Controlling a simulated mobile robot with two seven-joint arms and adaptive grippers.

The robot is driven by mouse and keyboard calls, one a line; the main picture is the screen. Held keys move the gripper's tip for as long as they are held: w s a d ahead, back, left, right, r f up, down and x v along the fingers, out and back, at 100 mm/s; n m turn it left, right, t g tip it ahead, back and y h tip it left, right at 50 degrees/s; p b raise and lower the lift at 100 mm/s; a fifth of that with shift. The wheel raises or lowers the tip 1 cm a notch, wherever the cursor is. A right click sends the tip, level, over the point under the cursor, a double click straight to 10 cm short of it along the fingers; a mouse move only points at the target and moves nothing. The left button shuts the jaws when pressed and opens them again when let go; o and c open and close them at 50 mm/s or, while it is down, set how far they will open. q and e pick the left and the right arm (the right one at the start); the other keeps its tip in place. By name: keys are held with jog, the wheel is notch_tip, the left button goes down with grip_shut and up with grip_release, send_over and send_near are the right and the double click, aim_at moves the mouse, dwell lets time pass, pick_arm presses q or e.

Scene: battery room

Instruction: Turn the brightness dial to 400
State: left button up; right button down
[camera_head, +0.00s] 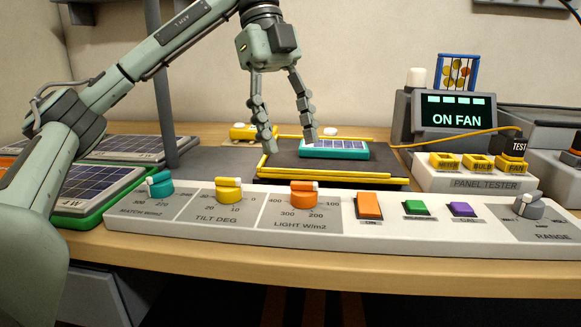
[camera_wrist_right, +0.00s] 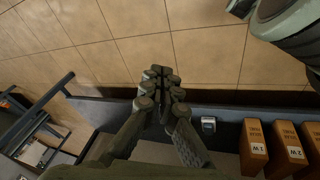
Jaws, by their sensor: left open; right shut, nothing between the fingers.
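The brightness dial (camera_head: 303,194) is an orange knob with a pale bar on top, on the control panel over the label LIGHT W/m2. Its scale reads 400 at left, 300 and 200 below, and 100 at right. I cannot tell which mark it points to. My left gripper (camera_head: 289,143) is open, fingers down, above and behind the panel, apart from the dial and close to a small solar panel (camera_head: 334,149) with a teal frame. My right gripper (camera_wrist_right: 161,76) is shut and empty in the right wrist view, over the floor, away from the dial.
A teal dial (camera_head: 160,185) and a yellow dial (camera_head: 228,191) stand left of the brightness dial. An orange switch (camera_head: 369,206), green and purple buttons and a grey range knob (camera_head: 528,207) stand right. The panel tester (camera_head: 483,184) reads ON FAN. Brown boxes (camera_wrist_right: 254,139) show in the right wrist view.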

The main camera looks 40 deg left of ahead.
aim_at(300, 182)
pick_arm(q)
jog(key=b+x, duration=0.3)
jog(key=x, duration=0.3)
jog(key=shift+w+f, duration=0.1)
jog(key=shift+f, duration=0.25)
jog(key=shift+d+f+b, duration=0.15)
jog(key=shift+f+b, duration=0.15)
jog(key=shift+f, duration=0.2)
pick_arm(e)
jog(key=w+a+r+n+t+y, duration=0.1)
jog(key=w+a+r+t+y, duration=0.2)
jog(key=w+a+r+t, duration=0.4)
jog(key=shift+w+a+r+n+y, duration=0.35)
jog(key=shift+w+a, duration=1.5)
jog(key=shift+w, duration=0.45)
pick_arm(q)
jog(key=shift+c, duration=0.5)
